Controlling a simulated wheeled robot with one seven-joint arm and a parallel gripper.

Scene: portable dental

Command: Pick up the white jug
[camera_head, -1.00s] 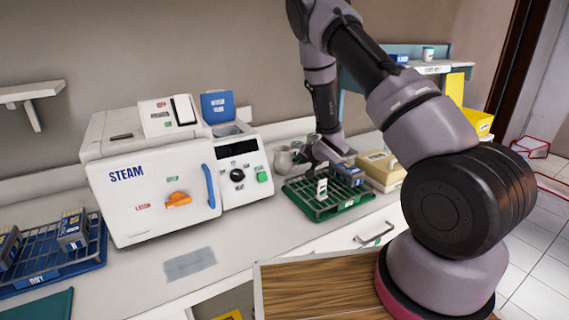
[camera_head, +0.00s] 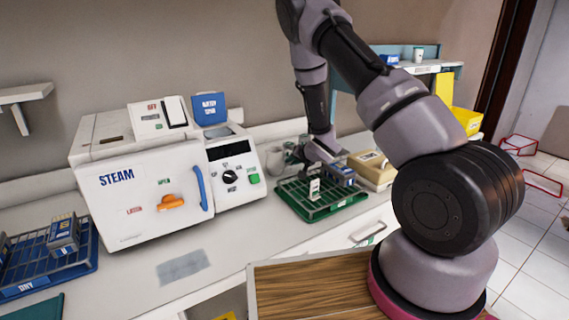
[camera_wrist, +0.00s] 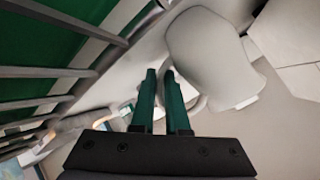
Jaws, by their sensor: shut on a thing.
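The white jug (camera_head: 276,158) stands on the counter behind the green rack, next to the steam machine, in the head view. In the wrist view the jug (camera_wrist: 210,62) is large and close, just beyond and right of the fingertips. My gripper (camera_wrist: 160,73) has its two green fingers close together at the jug's handle, shut on it with a narrow gap between them. The handle is mostly hidden by the fingers. In the head view my gripper (camera_head: 300,155) is small and dark beside the jug, its fingers unclear.
The green rack (camera_head: 292,206) with small boxes lies directly in front of the jug. The white steam machine (camera_head: 130,211) stands to its left. A beige box (camera_head: 372,164) is to the right. A blue rack (camera_head: 60,272) sits at the far left; the counter between is mostly clear.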

